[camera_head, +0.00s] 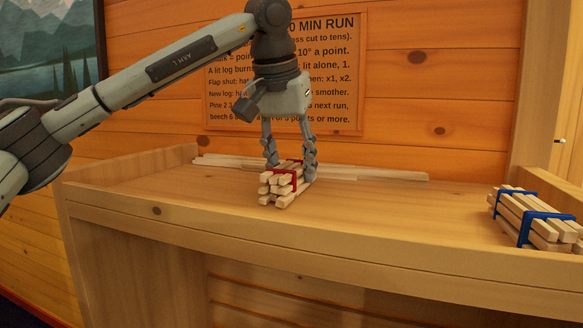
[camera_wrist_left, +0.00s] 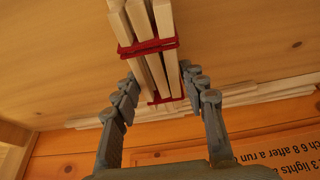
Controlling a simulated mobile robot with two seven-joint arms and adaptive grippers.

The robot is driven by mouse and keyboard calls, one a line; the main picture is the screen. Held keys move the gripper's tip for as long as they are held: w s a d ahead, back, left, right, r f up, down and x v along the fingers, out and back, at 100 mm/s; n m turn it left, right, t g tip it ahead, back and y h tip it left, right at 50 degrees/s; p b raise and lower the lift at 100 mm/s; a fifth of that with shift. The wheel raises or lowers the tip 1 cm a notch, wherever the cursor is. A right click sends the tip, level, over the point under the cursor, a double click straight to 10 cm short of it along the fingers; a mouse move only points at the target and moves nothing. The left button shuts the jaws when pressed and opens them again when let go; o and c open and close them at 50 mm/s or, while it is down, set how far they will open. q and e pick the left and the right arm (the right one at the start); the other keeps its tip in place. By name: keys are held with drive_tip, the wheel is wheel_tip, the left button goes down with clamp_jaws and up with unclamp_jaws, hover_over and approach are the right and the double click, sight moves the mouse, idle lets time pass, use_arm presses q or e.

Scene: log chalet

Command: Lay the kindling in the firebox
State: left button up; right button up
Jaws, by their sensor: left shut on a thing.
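A bundle of pale kindling sticks with red bands (camera_head: 282,186) lies at the middle of the wooden shelf. My left gripper (camera_head: 290,166) reaches down from above with its fingers on either side of this bundle and is shut on it. In the left wrist view the red-banded bundle (camera_wrist_left: 150,48) runs between the fingertips of my left gripper (camera_wrist_left: 162,84). A second bundle with blue bands (camera_head: 535,215) lies at the right of the shelf. The firebox and my right gripper are not in view.
The wooden shelf (camera_head: 200,190) has a raised rim at its left end. Long loose pale sticks (camera_head: 375,175) lie along its back. A board with printed text (camera_head: 340,80) hangs on the log wall behind. The shelf between the two bundles is clear.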

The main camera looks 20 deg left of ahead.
use_arm(q)
drive_tip(key=shift+f, duration=0.1)
drive_tip(key=o, duration=1.2)
drive_tip(key=shift+f, duration=0.1)
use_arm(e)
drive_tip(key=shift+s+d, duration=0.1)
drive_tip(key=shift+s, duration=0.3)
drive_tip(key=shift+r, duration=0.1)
